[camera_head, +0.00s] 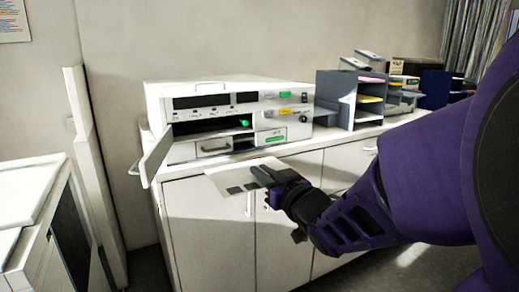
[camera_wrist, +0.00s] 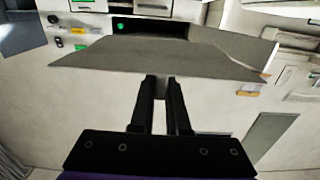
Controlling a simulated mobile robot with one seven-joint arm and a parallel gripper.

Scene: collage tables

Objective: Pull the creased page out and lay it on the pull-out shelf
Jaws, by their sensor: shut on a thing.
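The page (camera_head: 229,180) is a pale sheet with dark patches, held out in front of the white machine (camera_head: 220,90) on the counter. In the wrist view the page (camera_wrist: 150,62) spreads wide beyond the fingertips, with a bend at its right side. My gripper (camera_head: 262,177) is shut on the page's near edge; it also shows in the wrist view (camera_wrist: 160,88). The machine's front door (camera_head: 156,157) hangs open at the left. Its dark opening (camera_head: 200,126) has a green knob (camera_head: 244,123) inside. I cannot tell which part is the pull-out shelf.
A grey sorter (camera_head: 338,97) with coloured papers stands right of the machine, with more office devices beyond. White cabinets (camera_head: 210,215) lie below the counter. Another white unit (camera_head: 30,205) stands at the left. Open floor shows between them.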

